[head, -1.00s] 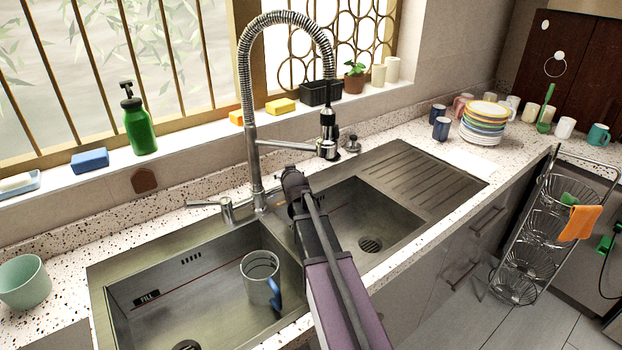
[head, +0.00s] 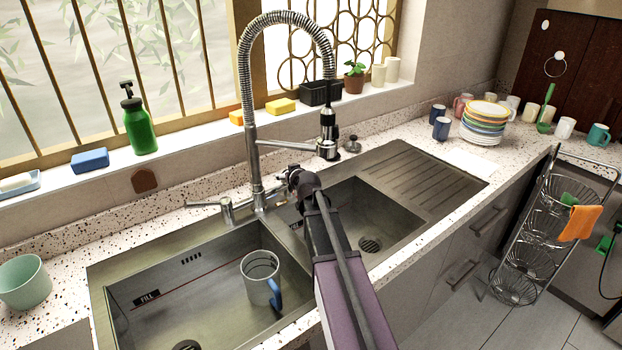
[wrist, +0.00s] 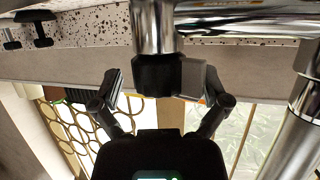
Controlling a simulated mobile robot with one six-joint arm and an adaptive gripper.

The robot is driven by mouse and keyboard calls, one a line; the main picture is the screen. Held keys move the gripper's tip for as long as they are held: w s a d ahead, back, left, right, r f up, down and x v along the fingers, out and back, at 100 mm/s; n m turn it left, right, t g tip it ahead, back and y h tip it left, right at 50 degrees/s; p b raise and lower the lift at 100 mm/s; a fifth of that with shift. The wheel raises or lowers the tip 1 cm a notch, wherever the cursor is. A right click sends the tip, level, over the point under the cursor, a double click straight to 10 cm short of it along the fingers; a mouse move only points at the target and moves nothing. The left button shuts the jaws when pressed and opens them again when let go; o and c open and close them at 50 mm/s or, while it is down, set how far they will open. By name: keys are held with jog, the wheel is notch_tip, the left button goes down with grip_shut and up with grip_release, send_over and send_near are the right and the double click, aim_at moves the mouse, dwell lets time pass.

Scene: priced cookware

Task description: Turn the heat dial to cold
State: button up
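In the wrist view, which appears upside down, a black knob (wrist: 158,77) with a grey tab caps a short chrome post (wrist: 154,27). It looks like the heat dial. My gripper (wrist: 168,86) is open, with one finger on each side of this knob; I see gaps and no clear contact. In the head view my gripper (head: 296,178) is beside the tall spring faucet (head: 252,165), to its right. My arm and gripper hide most of the dial there. A horizontal chrome tube with blurred orange lettering (wrist: 228,3) shows at the wrist view's edge.
The faucet column (wrist: 292,145) stands close to my gripper. The sprayer (head: 327,135) hangs above and right of it. A double sink (head: 160,260) lies below, with a glass mug (head: 260,275) in the left basin. A soap bottle (head: 138,125) stands on the sill.

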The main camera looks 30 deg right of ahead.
jog(key=shift+n+y, duration=1.2)
jog(key=shift+y, duration=0.3)
jog(key=p+v, duration=0.5)
jog(key=v, duration=0.9)
jog(key=shift+w+d, duration=0.15)
